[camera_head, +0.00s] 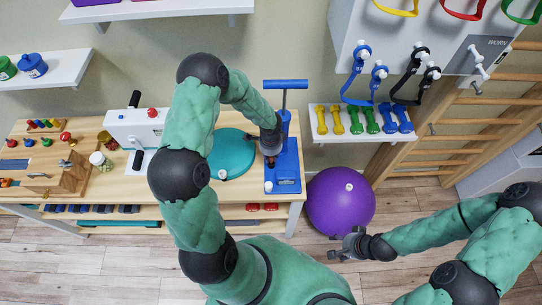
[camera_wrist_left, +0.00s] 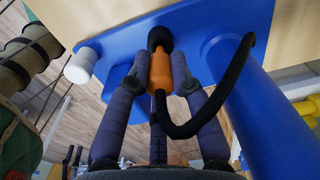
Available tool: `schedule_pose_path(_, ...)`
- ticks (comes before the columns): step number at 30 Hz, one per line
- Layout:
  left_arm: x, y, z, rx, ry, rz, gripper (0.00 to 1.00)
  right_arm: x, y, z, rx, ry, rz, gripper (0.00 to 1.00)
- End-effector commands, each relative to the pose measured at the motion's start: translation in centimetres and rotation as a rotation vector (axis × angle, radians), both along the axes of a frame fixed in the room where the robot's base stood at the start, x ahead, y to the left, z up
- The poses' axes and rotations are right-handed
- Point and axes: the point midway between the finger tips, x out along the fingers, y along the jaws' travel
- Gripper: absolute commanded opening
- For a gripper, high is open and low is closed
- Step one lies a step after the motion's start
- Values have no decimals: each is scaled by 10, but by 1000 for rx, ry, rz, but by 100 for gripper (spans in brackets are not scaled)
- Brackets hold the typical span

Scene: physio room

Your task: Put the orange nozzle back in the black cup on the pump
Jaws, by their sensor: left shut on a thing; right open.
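The orange nozzle (camera_wrist_left: 162,78) is held between the fingers of my left gripper (camera_wrist_left: 161,68), which is shut on it in the left wrist view. The black cup (camera_wrist_left: 160,38) on the blue pump (camera_wrist_left: 232,60) is right at the nozzle's far end. I cannot tell whether the tip is inside the cup or just in front of it. A black hose (camera_wrist_left: 190,130) loops from the nozzle's near end back to the pump. In the head view the left gripper (camera_head: 270,158) is at the pump (camera_head: 289,168), hiding most of the nozzle. My right gripper (camera_head: 347,245) is open and empty, away from the table.
The pump stands at the right end of a wooden table (camera_head: 240,210), beside a teal disc (camera_head: 232,155). A purple ball (camera_head: 340,205) is on the floor to the right. A white shelf with coloured dumbbells (camera_head: 372,119) hangs just right of the pump.

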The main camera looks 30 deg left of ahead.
Motion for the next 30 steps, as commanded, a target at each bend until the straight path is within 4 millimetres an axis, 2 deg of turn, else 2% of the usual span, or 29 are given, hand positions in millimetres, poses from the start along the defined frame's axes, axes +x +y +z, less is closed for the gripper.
schedule_pose_path(30, 0, 0, -15, 1, -1, 0, 0, 0, 0, -14, 0, 0, 0, 56)
